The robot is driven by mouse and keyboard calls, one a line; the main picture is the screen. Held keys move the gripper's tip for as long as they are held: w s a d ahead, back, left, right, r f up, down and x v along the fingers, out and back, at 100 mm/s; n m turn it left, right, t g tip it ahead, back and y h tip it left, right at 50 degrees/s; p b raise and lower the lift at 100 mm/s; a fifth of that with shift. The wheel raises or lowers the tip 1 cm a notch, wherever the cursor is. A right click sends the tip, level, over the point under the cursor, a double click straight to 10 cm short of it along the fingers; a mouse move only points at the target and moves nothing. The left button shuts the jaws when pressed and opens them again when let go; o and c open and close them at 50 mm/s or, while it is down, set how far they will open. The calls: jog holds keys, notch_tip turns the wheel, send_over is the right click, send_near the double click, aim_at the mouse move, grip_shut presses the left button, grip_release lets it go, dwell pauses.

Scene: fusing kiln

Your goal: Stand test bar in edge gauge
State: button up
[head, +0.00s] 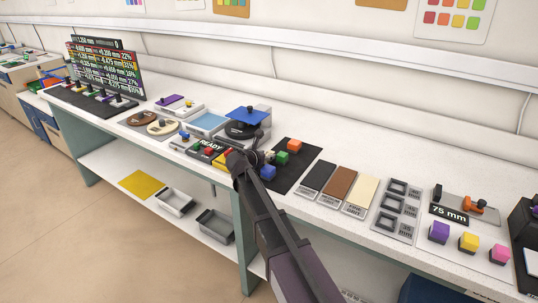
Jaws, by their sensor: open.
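My gripper (262,150) is open over the middle of the white bench, beside a black mat (305,161) with an orange block (294,145), a green block (281,158) and a blue block (268,172). A small pale piece shows by the fingertips; I cannot tell what it is or whether they touch it. A device with an orange part (476,204) and a "75 mm" display (450,215) stands at the right and may be the edge gauge. I cannot pick out the test bar for certain. My arm hides part of the bench front.
Black, brown and cream slabs (338,187) lie right of the mat, then a grey rack (397,207) with square frames. Purple, yellow and pink blocks (468,241) stand at the front right. A round black device with a blue top (243,117) stands behind my gripper.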

jog(key=p+v, duration=0.4)
jog(key=v, duration=0.7)
jog(key=shift+c, duration=0.3)
